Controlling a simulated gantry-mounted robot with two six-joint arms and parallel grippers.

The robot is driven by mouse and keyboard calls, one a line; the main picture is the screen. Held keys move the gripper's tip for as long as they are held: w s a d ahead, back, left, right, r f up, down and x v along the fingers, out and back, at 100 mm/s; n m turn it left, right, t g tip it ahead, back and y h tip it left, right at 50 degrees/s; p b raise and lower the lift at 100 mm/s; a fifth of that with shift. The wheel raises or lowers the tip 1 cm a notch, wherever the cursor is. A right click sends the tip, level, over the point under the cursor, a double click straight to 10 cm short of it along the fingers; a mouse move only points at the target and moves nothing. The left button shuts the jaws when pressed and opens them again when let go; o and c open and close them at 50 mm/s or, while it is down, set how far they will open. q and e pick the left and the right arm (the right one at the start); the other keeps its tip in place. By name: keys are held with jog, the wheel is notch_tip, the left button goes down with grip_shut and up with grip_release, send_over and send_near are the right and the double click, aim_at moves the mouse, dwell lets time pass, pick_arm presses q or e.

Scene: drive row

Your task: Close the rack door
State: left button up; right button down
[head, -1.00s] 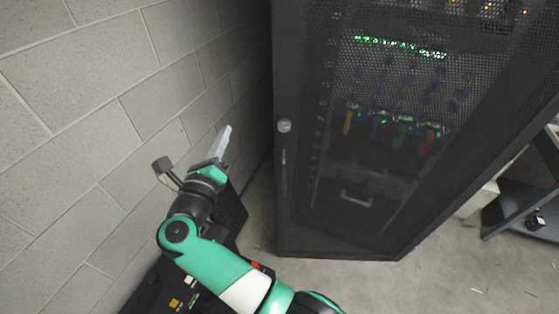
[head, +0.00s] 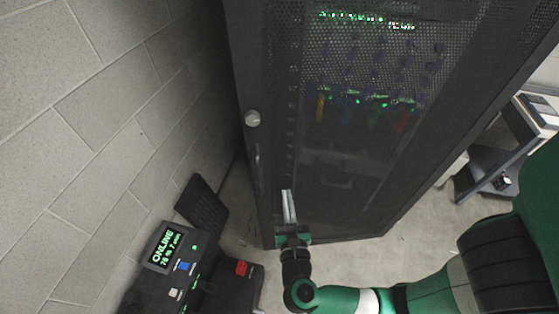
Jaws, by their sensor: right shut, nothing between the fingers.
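The rack door (head: 330,140) is a dark mesh panel on the tall black rack, and it fills the upper middle of the head view. A round silver knob (head: 252,118) sits on its left edge strip, with a slim handle (head: 257,158) below it. The door stands in or close to its frame; I cannot tell if it is fully flush. My right gripper (head: 288,206) is shut and empty, its fingers pointing up in front of the lower left of the door. I cannot tell if it touches the mesh. My left gripper is not in view.
A block wall (head: 110,110) runs along the left. A black console with a green "ONLINE" display (head: 165,248) and a red button (head: 241,268) stands at lower left. A dark cart (head: 505,160) stands at right. Bare floor (head: 430,222) lies between cart and rack.

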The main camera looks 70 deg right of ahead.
aim_at(281, 153)
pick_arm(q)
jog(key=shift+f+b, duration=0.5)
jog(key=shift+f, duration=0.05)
pick_arm(e)
jog(key=x, duration=1.3)
jog(key=shift+w+d, duration=0.15)
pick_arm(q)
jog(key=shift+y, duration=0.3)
